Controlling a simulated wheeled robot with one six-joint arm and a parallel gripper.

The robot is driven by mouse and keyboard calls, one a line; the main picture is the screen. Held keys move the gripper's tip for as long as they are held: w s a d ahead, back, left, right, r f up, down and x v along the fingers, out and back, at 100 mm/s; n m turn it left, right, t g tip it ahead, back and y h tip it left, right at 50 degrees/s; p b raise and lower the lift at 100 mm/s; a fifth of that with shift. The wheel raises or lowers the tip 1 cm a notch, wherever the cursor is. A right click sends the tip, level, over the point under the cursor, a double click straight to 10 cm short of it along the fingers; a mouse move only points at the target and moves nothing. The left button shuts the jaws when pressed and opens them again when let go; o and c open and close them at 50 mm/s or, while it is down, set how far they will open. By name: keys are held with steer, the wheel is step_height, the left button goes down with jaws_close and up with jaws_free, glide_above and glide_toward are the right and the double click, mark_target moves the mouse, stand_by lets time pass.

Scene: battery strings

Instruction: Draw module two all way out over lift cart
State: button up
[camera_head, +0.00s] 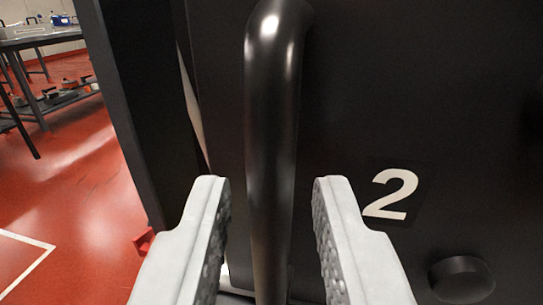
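Module two is a black front panel (440,110) with a white number 2 (391,194) on it, filling the right and middle of the view. A glossy black vertical bar handle (272,130) stands out from the panel. My gripper (272,200) is open, with one pale finger on each side of the handle. A gap shows between the handle and each finger. The handle's lower end is out of the frame. The lift cart cannot be made out.
A dark upright post (125,90) stands left of the panel, with a narrow gap between them. A small red piece (144,241) sits low beside it. The red floor (70,190) at left is open, with a white line. A workbench (40,38) stands far left.

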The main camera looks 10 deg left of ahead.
steer(key=shift+w+a, duration=0.1)
steer(key=shift+w, duration=0.25)
steer(key=shift+c, duration=0.2)
jaws_close()
stand_by(1.1)
